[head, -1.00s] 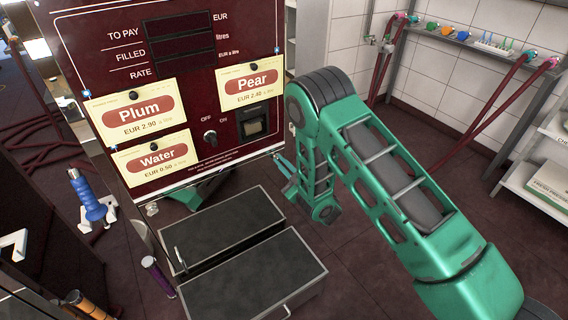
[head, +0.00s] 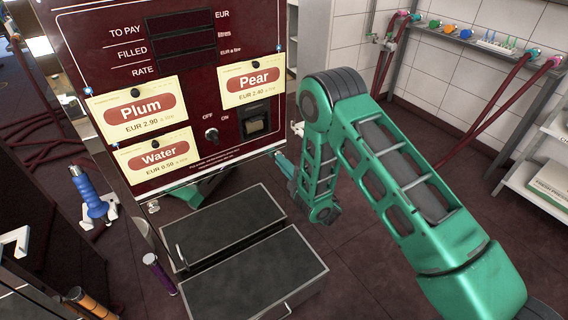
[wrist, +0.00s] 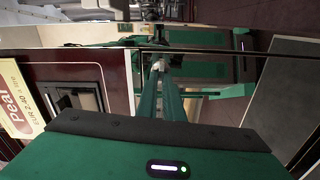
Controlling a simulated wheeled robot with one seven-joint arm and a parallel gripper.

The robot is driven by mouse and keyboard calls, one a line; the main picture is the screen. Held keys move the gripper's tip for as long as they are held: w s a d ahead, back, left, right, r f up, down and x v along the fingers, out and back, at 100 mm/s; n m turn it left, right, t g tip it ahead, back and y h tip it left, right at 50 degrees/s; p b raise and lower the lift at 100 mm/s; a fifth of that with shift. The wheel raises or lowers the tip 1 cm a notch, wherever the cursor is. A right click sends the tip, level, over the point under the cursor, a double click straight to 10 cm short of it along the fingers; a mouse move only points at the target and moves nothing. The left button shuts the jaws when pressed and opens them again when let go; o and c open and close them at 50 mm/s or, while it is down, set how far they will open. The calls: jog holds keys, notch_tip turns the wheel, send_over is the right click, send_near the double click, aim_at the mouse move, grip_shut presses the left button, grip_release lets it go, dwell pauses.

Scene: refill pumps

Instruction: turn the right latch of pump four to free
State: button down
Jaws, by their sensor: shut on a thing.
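The dark red pump front (head: 175,95) faces me in the head view, with its right edge beside my arm. A small pale latch-like piece (head: 298,128) sticks out at that right edge. My gripper (head: 284,164) reaches the panel's lower right edge, partly hidden behind my green arm. In the wrist view, the two green fingers of my gripper (wrist: 160,80) are close together, shut on a small pale piece (wrist: 157,66) at the panel edge, which looks like the latch. Its exact angle and any marking are too small to tell.
Plum (head: 140,105), Water (head: 155,155) and Pear (head: 254,84) cards hang on the panel. Two dark drawers or trays (head: 250,275) stand below. A blue nozzle (head: 92,200) is at left. A shelf rack (head: 545,165) stands at right.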

jog(key=shift+w+d+n, duration=0.15)
jog(key=shift+d+n, duration=0.05)
jog(key=shift+n, duration=0.4)
jog(key=shift+f, duration=0.1)
jog(key=c, duration=2)
grip_release()
jog(key=shift+o, duration=0.5)
jog(key=shift+a, duration=0.15)
jog(key=v, duration=1.1)
jog(key=shift+w, duration=0.1)
